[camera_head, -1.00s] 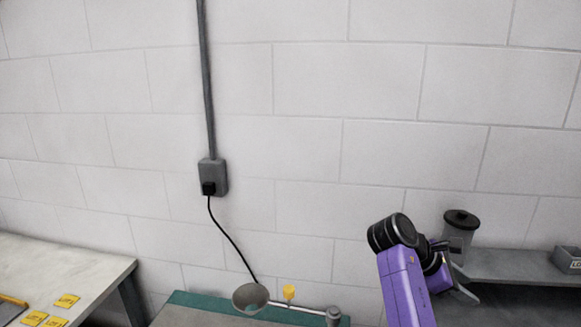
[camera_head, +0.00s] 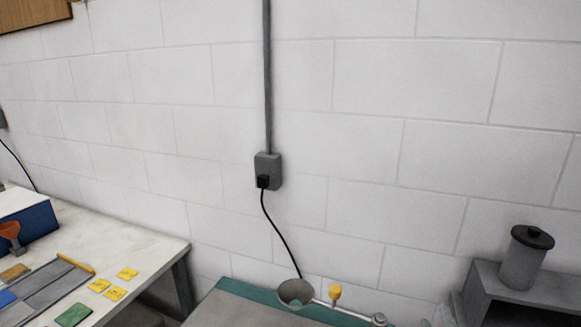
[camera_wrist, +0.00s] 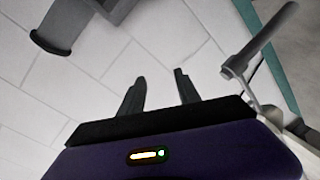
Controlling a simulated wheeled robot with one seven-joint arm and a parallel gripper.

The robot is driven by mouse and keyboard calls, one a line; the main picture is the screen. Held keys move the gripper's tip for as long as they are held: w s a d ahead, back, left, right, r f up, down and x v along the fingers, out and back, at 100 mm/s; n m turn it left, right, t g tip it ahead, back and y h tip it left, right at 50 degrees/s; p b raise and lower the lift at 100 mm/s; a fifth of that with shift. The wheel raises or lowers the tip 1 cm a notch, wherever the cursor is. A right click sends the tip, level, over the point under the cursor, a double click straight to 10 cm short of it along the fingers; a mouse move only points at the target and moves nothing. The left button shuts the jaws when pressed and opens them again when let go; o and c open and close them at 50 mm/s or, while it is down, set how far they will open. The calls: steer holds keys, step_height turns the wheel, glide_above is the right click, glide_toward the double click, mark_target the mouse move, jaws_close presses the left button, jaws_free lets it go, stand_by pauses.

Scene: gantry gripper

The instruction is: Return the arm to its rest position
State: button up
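My gripper (camera_wrist: 160,82) shows in the wrist view, with its two dark fingers apart and nothing between them. Behind the fingers is the pale block wall (camera_wrist: 120,65). In the head view my arm and gripper are not seen.
A bench with a teal edge (camera_head: 262,293) carries a lamp with a round shade (camera_head: 296,292). A grey shelf (camera_head: 540,291) with a black-lidded canister (camera_head: 525,257) stands at right. A white table (camera_head: 120,239) with yellow tags is at left. An outlet (camera_head: 268,170) is on the wall.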

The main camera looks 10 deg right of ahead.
steer(key=s+a+m+t+y+b, duration=0.1)
steer(key=s+a+m+t+y, duration=0.4)
steer(key=s+a, duration=1.3)
steer(key=s+a+f+g+y, duration=0.1)
steer(key=s+g, duration=0.1)
steer(key=s, duration=0.7)
steer(key=s+a+g+y+b, duration=0.1)
steer(key=s, duration=0.9)
steer(key=shift+s+f+g+y, duration=0.15)
steer(key=shift+f+g+y, duration=0.2)
steer(key=shift+g+y, duration=0.05)
steer(key=shift+r, duration=0.1)
